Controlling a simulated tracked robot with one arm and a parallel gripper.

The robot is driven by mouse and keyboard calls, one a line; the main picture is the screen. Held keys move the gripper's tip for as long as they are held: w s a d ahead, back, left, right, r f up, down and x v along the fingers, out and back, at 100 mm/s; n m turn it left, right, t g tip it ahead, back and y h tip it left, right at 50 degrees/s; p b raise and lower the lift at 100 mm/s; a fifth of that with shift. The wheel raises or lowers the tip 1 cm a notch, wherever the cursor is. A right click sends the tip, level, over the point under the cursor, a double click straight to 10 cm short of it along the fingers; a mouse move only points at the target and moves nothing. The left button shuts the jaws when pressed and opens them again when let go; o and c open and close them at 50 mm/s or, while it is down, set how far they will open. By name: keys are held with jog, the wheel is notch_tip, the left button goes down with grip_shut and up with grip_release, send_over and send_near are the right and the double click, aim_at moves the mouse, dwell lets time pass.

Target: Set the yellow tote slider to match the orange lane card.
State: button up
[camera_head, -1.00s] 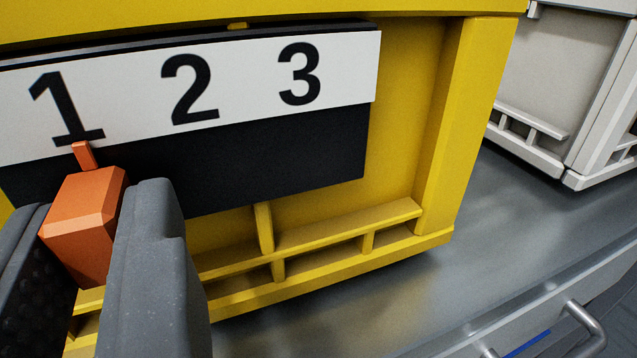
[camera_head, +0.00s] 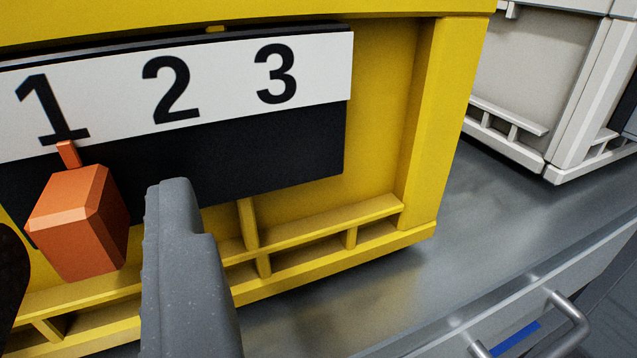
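The yellow tote (camera_head: 375,150) fills the left and middle of the view. On its front is a black panel with a white strip (camera_head: 220,85) marked 1, 2 and 3. The orange slider (camera_head: 80,222) sits at the panel's left, its pointer tip just under the 1. My gripper (camera_head: 85,265) is open around the slider. Its right finger stands clear to the right of the slider, and its left finger shows only partly at the left edge. Gaps show on both sides of the slider. No orange lane card is in view.
A light grey tote (camera_head: 530,85) stands behind at the right on the grey metal surface (camera_head: 410,265). A metal rail with a handle (camera_head: 570,325) runs along the lower right. The panel right of the slider, under 2 and 3, is clear.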

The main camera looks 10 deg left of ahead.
jog(key=v, duration=0.6)
jog(key=shift+s+d, duration=0.2)
jog(key=shift+w+r, duration=0.1)
dwell(0.4)
jog(key=w+d+r+m+t+h, duration=0.1)
jog(key=d+r+h, duration=0.2)
jog(key=r, duration=0.6)
jog(key=w+d+r+m+t+h, duration=0.1)
jog(key=d+r+h, duration=0.25)
jog(key=r, duration=0.55)
jog(key=w+d+r+m+h, duration=0.15)
jog(key=r+h, duration=0.25)
jog(key=r, duration=0.5)
jog(key=s+a+r+m, duration=0.2)
jog(key=s+a+r, duration=0.1)
jog(key=s+r, duration=0.7)
jog(key=s+a+r+m+g, duration=0.1)
jog(key=s+a+r, duration=0.1)
jog(key=s+r, duration=0.8)
jog(key=shift+s+a+m, duration=0.35)
jog(key=shift+s, duration=0.65)
